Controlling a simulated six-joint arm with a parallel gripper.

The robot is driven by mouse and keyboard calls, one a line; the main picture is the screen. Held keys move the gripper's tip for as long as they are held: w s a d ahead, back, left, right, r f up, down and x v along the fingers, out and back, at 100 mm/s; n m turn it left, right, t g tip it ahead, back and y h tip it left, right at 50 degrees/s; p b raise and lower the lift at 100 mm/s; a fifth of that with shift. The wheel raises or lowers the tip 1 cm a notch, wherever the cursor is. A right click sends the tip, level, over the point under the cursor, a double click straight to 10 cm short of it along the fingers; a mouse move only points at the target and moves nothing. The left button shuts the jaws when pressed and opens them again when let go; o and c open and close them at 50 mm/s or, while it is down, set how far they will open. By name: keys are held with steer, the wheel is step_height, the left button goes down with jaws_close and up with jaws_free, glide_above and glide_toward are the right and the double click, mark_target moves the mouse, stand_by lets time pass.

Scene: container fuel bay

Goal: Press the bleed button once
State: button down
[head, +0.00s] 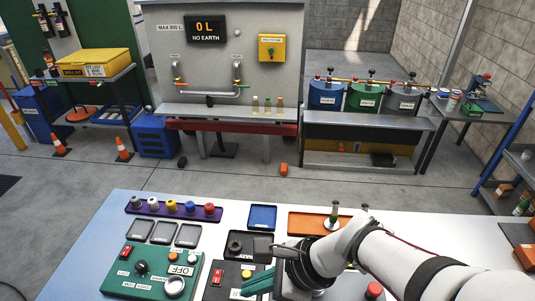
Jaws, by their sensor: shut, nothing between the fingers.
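No button label is readable, so I cannot tell for sure which one is the bleed button. A yellow button (247,270) sits on a black panel (229,269) at the front middle of the bench, with small white labels beside it. My gripper (256,285), with teal fingers, is shut and empty just in front of and right of the yellow button. Whether it touches the panel is hidden by the angle. A red switch (217,277) is on the black panel's left side.
A green panel (135,283) with a black knob, an OFF display (182,270) and a gauge (175,286) stands at left. Dark trays (188,235), a blue tray (262,217) and an orange tray (303,222) lie behind.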

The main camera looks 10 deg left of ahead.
steer(key=w+a+f+m+t+y, duration=0.1)
steer(key=w+a+f+m+t, duration=0.15)
steer(key=w+m, duration=0.5)
steer(key=m, duration=0.7)
glide_above(247, 274)
steer(key=shift+t, duration=0.25)
steer(key=f, duration=0.2)
steer(key=d+f, duration=0.1)
steer(key=f, duration=0.1)
steer(key=shift+s+f, duration=0.1)
steer(key=shift+s, duration=0.2)
steer(key=shift+f, duration=0.15)
steer(key=shift+f, duration=4.25)
steer(key=shift+f, duration=0.1)
steer(key=shift+f, duration=0.3)
steer(key=shift+f, duration=0.4)
steer(key=shift+r, duration=0.85)
